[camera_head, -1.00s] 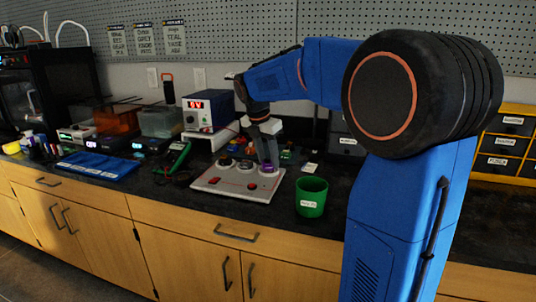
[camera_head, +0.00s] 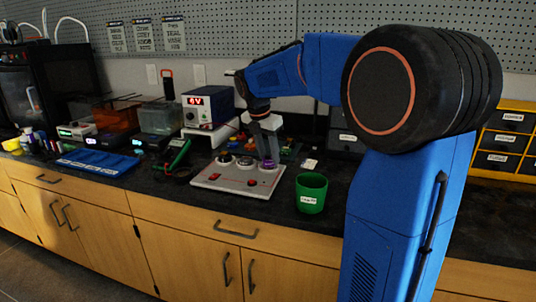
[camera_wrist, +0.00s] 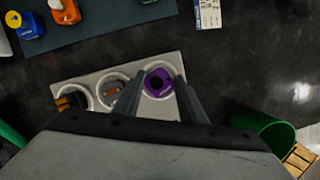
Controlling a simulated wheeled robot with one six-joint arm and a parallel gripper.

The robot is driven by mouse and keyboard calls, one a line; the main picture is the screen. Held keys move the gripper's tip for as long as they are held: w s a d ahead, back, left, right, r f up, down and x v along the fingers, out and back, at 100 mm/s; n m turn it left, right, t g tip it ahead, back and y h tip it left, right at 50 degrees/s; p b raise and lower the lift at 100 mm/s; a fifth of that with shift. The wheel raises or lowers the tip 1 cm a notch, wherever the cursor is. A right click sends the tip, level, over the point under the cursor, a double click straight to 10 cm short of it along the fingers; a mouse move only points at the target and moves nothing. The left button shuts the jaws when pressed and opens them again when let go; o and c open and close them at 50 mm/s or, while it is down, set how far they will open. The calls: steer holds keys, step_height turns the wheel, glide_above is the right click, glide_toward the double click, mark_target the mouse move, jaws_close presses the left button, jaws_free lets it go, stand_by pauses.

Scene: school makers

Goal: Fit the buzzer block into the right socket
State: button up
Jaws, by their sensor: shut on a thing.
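The buzzer block is purple with a dark round hole and shows in the wrist view (camera_wrist: 158,82), between the two fingers of my gripper (camera_wrist: 160,96). My gripper is shut on it. In the head view the purple block (camera_head: 267,167) is at the lower tips of my gripper (camera_head: 266,152). The grey board (camera_head: 226,178) has a row of three round sockets. The block is over or in the right socket (camera_wrist: 147,71), whose pale ring shows around it. I cannot tell how deep it sits. The middle socket holds an orange-and-grey block (camera_wrist: 112,90), the left a dark-and-orange one (camera_wrist: 73,101).
A green cup (camera_head: 311,194) stands just right of the board. A green meter (camera_head: 180,155) with dark leads lies to its left. A power supply (camera_head: 207,107) stands behind. Several small coloured blocks lie behind the board.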

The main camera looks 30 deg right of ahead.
steer(key=shift+f, duration=0.55)
stand_by(0.8)
steer(key=o, duration=0.8)
steer(key=shift+c, duration=0.2)
steer(key=v, duration=1.1)
stand_by(0.6)
